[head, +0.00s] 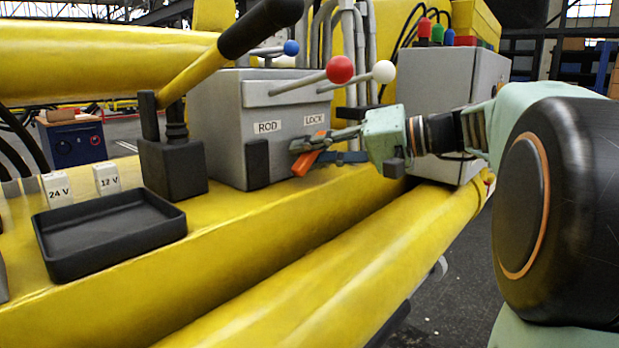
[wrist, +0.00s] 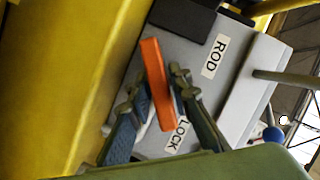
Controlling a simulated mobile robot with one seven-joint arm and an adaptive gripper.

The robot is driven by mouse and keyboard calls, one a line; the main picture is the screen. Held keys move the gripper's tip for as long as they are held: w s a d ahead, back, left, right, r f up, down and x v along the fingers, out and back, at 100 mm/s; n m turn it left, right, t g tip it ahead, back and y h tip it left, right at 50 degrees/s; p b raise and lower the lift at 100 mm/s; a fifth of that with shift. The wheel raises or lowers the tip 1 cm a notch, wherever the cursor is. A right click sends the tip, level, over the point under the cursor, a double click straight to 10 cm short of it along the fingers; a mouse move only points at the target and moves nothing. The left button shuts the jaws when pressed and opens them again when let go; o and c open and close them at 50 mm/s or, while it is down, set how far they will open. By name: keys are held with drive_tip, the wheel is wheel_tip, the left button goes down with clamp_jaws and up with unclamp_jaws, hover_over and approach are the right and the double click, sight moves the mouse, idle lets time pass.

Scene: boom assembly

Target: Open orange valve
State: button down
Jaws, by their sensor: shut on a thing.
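The orange valve handle (head: 308,160) sits at the front of the grey box (head: 219,128), below the LOCK label (head: 314,120). It also shows in the wrist view (wrist: 158,82), standing between my fingers. My gripper (head: 318,150) reaches in from the right and is shut on the orange handle. In the wrist view my gripper's fingers (wrist: 158,98) lie on either side of the handle. The handle's far end sticks out past the fingertips. The valve body behind it is mostly hidden by my fingers and the handle.
Levers with a red ball (head: 340,69), a white ball (head: 384,71) and a blue ball (head: 291,47) stand above. A black-gripped pump lever (head: 260,28) rises at the left. A black tray (head: 108,232) lies on the yellow boom (head: 250,215). Another grey box (head: 435,85) stands behind my arm.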

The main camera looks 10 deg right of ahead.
drive_tip(key=n+b, duration=0.1)
drive_tip(key=b, duration=0.1)
drive_tip(key=n+h+b, duration=0.1)
drive_tip(key=b, duration=0.1)
drive_tip(key=n+h+b, duration=0.1)
drive_tip(key=n+b, duration=0.1)
drive_tip(key=b, duration=0.1)
drive_tip(key=shift+f+t, duration=0.25)
drive_tip(key=shift+t, duration=0.15)
drive_tip(key=n+h+b, duration=0.1)
drive_tip(key=n+b, duration=0.1)
drive_tip(key=b, duration=0.1)
drive_tip(key=shift+r+t+h, duration=0.1)
drive_tip(key=shift+t+h, duration=0.2)
drive_tip(key=shift+r+n+t+h+b, duration=0.15)
drive_tip(key=shift+n+t+h+b, duration=0.2)
drive_tip(key=shift+n+b, duration=0.45)
drive_tip(key=shift+r+b, duration=0.1)
drive_tip(key=shift+b, duration=0.2)
drive_tip(key=c, duration=1.9)
unclamp_jaws()
drive_tip(key=v, duration=1.2)
drive_tip(key=shift+r, duration=0.1)
